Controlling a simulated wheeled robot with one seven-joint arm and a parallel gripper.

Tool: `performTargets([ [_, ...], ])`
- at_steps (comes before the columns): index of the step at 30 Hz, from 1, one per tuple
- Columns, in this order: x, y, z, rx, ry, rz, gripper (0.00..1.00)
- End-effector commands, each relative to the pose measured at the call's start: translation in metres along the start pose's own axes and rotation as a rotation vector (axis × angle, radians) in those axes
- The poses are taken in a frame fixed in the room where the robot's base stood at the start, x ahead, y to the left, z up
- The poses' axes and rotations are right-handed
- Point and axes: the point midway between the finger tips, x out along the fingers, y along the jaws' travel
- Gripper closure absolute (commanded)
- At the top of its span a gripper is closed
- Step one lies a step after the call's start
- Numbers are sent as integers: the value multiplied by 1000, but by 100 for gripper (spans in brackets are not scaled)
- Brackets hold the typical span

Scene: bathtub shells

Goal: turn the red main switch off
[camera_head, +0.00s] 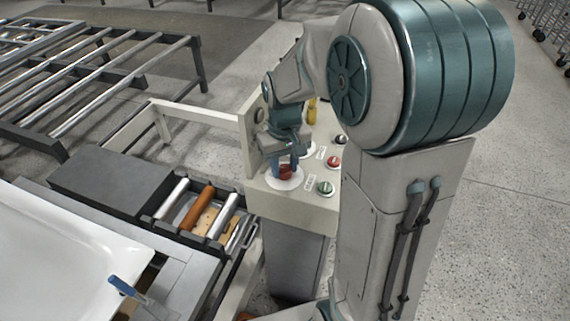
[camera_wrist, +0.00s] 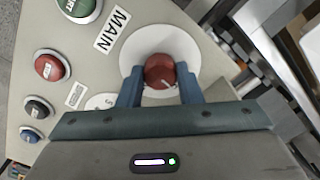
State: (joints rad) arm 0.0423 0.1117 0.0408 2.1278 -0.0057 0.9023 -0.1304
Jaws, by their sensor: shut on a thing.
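The red main switch (camera_wrist: 160,72) is a round red knob on a white disc (camera_wrist: 185,47), beside a "MAIN" label (camera_wrist: 112,31) on the control panel. My gripper (camera_wrist: 160,88) is shut on the knob, with one blue finger on each side of it. In the head view my gripper (camera_head: 285,160) comes down from above onto the red knob (camera_head: 285,173) at the panel's near left corner. The fingers hide part of the knob there. I cannot tell the knob's exact turn angle.
The panel (camera_head: 300,203) also carries a green button (camera_head: 325,188), a red button (camera_head: 333,162) and a black button (camera_head: 341,140). A roller tray with an orange roller (camera_head: 199,207) is left of it. A white tub shell (camera_head: 60,255) and a blue-handled tool (camera_head: 122,286) lie at the near left.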

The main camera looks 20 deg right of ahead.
Motion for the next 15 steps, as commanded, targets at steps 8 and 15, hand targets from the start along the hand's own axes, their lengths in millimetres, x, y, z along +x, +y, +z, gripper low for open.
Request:
performTargets([
  [8, -1, 0, -1, -116, 2, 0, 91],
  [15, -1, 0, -1, -150, 2, 0, 91],
])
